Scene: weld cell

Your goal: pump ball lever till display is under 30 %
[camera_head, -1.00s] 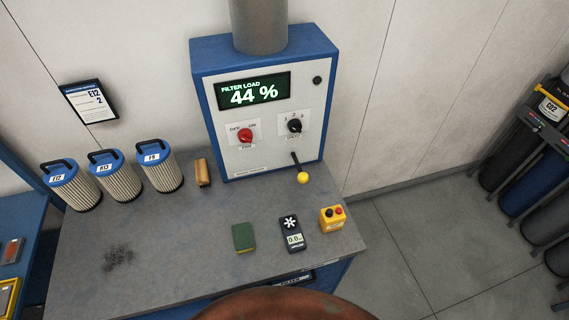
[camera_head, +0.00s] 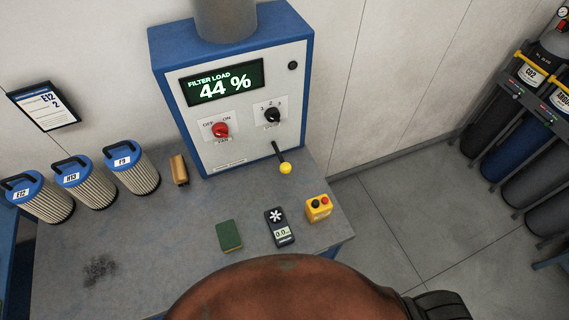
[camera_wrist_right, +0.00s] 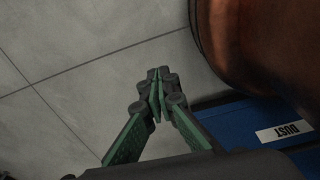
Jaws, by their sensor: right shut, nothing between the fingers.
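The ball lever (camera_head: 285,167) has a yellow ball on a black rod and points down from the lower right of the control box front. The display (camera_head: 222,82) on the box reads FILTER LOAD 44 %. The control box (camera_head: 247,110) is white-faced with blue sides and stands at the back of the bench. My right gripper (camera_wrist_right: 157,82) shows in the right wrist view with its fingertips together and nothing between them, above the grey floor. It is apart from the lever, which is not in that view. My left gripper is not in view.
Three filter cartridges (camera_head: 87,184) stand left on the bench (camera_head: 170,235). A sponge (camera_head: 229,236), a handheld meter (camera_head: 280,227) and a yellow button box (camera_head: 318,208) lie near the front. A blue surface labelled DUST (camera_wrist_right: 245,125) is close right of my right gripper.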

